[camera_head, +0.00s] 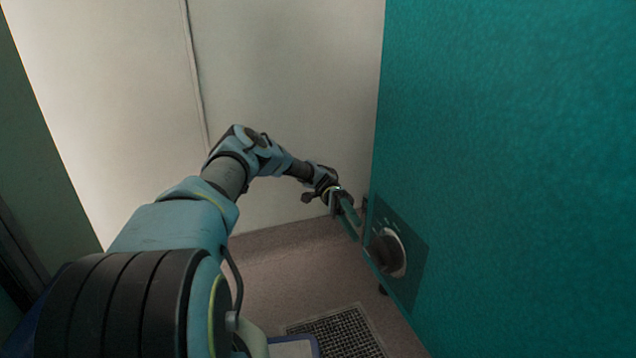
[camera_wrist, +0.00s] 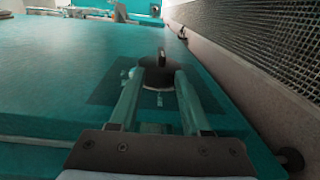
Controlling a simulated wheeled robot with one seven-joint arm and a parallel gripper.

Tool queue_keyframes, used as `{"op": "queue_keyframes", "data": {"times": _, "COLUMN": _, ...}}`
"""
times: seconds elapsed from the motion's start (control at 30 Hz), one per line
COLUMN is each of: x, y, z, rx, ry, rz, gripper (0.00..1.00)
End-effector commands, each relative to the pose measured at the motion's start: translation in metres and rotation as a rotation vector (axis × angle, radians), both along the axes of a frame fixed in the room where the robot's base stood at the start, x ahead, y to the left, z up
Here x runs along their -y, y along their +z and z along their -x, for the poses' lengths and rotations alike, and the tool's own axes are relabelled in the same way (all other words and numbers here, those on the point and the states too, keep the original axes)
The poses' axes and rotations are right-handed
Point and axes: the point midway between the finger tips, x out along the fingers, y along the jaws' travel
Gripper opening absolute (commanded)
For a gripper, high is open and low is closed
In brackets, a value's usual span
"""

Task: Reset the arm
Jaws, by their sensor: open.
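My arm reaches forward from the lower left in the head view. My gripper (camera_head: 350,218) is at its far end, close to the left edge of a teal cabinet (camera_head: 510,150). In the wrist view my gripper (camera_wrist: 158,88) is open, with its two teal fingers apart and nothing held between them. A dark round knob (camera_head: 388,252) sits on a darker panel low on the cabinet. The knob also shows in the wrist view (camera_wrist: 156,76), beyond and between the fingertips. I cannot tell whether the fingers touch it.
A pale wall (camera_head: 290,90) stands behind the arm. A floor grate (camera_head: 335,335) lies below, left of the cabinet. In the wrist view a mesh strip (camera_wrist: 265,35) runs along the right. The space left of the arm, before the wall, looks clear.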

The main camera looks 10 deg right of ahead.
Motion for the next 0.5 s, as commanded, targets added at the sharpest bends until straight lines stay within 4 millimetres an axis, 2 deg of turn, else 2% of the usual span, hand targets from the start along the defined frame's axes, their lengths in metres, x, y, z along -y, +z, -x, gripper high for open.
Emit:
{"op": "queue_keyframes", "data": {"times": 0.03, "x": 0.002, "y": 0.015, "z": 0.002, "rx": 0.042, "ry": -0.007, "rz": -0.040, "gripper": 0.47}}
{"op": "queue_keyframes", "data": {"times": 0.23, "x": -0.001, "y": 0.054, "z": 0.015, "rx": 0.262, "ry": 0.013, "rz": -0.274, "gripper": 0.47}}
{"op": "queue_keyframes", "data": {"times": 0.37, "x": -0.017, "y": 0.074, "z": 0.022, "rx": 0.412, "ry": 0.061, "rz": -0.430, "gripper": 0.47}}
{"op": "queue_keyframes", "data": {"times": 0.5, "x": -0.044, "y": 0.097, "z": 0.027, "rx": 0.569, "ry": 0.141, "rz": -0.584, "gripper": 0.47}}
